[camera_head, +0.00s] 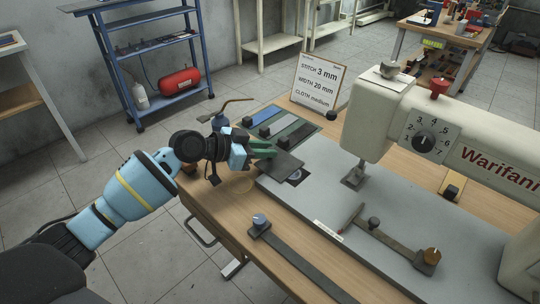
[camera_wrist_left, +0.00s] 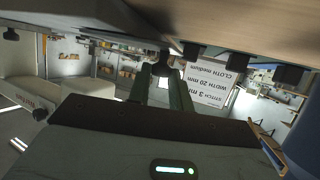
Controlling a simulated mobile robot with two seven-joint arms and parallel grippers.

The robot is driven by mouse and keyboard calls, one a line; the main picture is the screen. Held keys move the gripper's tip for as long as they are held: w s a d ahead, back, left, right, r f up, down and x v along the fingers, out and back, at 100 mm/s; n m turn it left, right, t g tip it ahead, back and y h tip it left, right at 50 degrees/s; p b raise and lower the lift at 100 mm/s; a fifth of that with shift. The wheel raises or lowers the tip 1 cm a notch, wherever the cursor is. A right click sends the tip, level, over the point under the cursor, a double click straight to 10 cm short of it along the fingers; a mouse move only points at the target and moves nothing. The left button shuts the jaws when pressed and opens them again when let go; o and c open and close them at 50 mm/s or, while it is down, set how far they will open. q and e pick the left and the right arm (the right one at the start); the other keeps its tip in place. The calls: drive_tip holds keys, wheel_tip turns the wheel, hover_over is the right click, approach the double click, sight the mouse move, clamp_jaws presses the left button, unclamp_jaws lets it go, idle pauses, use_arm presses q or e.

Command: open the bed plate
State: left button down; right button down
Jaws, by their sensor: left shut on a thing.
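The bed plate (camera_head: 280,166) is a dark, flat plate at the left end of the grey sewing machine bed (camera_head: 345,195). Beside its right edge a dark opening (camera_head: 294,177) shows, with a round metallic part in it. My left gripper (camera_head: 264,149) comes in from the left, its green fingers shut at the plate's far left edge. In the left wrist view the fingertips (camera_wrist_left: 161,72) close around a small dark piece; the exact contact is partly hidden. My right gripper is in neither view.
The machine head (camera_head: 375,115) and its needle foot (camera_head: 355,177) stand right of the plate.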

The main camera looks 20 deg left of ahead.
use_arm(q)
drive_tip(key=c, duration=1.3)
unclamp_jaws()
drive_tip(key=v, duration=0.6)
drive_tip(key=shift+s+a, duration=0.15)
drive_tip(key=shift+a, duration=0.1)
drive_tip(key=shift+s+a+r, duration=0.35)
drive_tip(key=shift+s, duration=0.1)
